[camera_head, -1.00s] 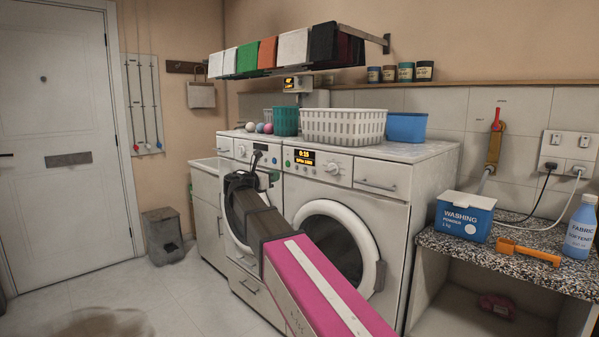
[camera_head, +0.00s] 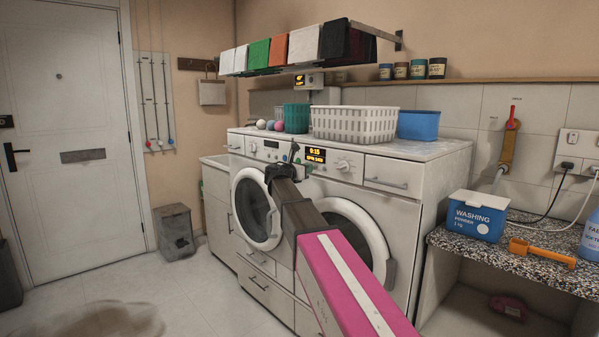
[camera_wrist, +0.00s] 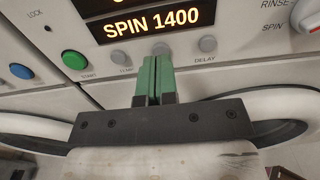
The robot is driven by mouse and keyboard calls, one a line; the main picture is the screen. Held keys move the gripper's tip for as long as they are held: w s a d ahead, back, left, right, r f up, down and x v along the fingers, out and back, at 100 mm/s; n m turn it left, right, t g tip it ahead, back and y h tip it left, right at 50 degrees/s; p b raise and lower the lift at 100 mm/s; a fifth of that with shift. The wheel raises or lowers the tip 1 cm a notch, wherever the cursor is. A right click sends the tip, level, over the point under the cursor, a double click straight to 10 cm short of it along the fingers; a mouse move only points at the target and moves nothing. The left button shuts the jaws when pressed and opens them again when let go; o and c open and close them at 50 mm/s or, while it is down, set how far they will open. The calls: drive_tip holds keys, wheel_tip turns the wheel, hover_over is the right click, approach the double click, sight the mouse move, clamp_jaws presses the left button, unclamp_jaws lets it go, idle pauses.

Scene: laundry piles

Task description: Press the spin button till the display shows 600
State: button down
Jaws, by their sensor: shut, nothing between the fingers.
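The amber display (camera_head: 316,155) on the right-hand washer's panel reads SPIN 1400 in the wrist view (camera_wrist: 152,24). Below it, a row of small round grey buttons runs beside a green start button (camera_wrist: 74,60) and a blue button (camera_wrist: 21,71). My gripper (camera_wrist: 154,62) has its green fingers shut together and empty. Their tips are at the grey button (camera_wrist: 160,48) between the temp and delay buttons; its label is hidden, and I cannot tell if they touch.
A delay button (camera_wrist: 207,43) is close to the right of the fingers. A dial (camera_head: 343,165) sits right of the display. A white basket (camera_head: 355,123) and blue bin (camera_head: 418,125) stand on the washers. A washing powder box (camera_head: 477,216) is on the right counter.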

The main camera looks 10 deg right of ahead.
drive_tip(key=shift+x, duration=0.8)
drive_tip(key=shift+w, duration=0.1)
